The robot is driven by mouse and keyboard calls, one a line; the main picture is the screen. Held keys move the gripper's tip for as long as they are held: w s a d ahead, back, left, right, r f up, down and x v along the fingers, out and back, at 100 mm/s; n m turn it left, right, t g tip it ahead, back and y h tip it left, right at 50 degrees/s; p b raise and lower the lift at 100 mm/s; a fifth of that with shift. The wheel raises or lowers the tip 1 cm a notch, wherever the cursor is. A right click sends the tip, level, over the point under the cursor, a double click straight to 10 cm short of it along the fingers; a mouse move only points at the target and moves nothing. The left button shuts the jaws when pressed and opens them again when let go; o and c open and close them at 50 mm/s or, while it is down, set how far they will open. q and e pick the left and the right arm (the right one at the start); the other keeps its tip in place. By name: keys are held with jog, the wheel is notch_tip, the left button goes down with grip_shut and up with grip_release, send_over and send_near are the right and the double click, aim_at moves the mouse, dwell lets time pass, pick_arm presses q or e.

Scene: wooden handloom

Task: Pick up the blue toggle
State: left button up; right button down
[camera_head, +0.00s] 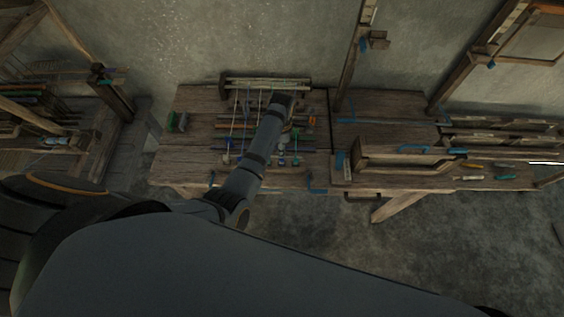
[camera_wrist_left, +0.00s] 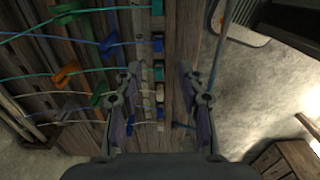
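My left gripper (camera_wrist_left: 160,78) is open, its two dark fingers apart above a worn wooden board. A line of small blue and pale pieces (camera_wrist_left: 158,73) shows on the board between and beyond the fingers. Several pieces there are blue: a blue toggle (camera_wrist_left: 109,43) on a cord, left of the fingers, and a blue block (camera_wrist_left: 157,43) ahead of them. I cannot tell which one is the task's toggle. Nothing is visibly held. My right gripper is not in view.
An orange toggle (camera_wrist_left: 66,74) and a green toggle (camera_wrist_left: 98,87) sit on cords to the left. The wooden loom table (camera_head: 190,105) carries several rods and cords. A wooden frame (camera_head: 400,160) stands on the bench to the right. Concrete floor lies in front.

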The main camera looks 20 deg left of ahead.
aim_at(282, 160)
pick_arm(q)
notch_tip(282, 160, down, 6)
jog(key=shift+r+b, duration=0.25)
jog(key=shift+b, duration=0.25)
jog(key=f+b, duration=0.5)
jog(key=b, duration=0.1)
jog(key=shift+w+f+b, duration=0.2)
jog(key=shift+b, duration=0.15)
jog(key=shift+r, duration=0.2)
grip_shut()
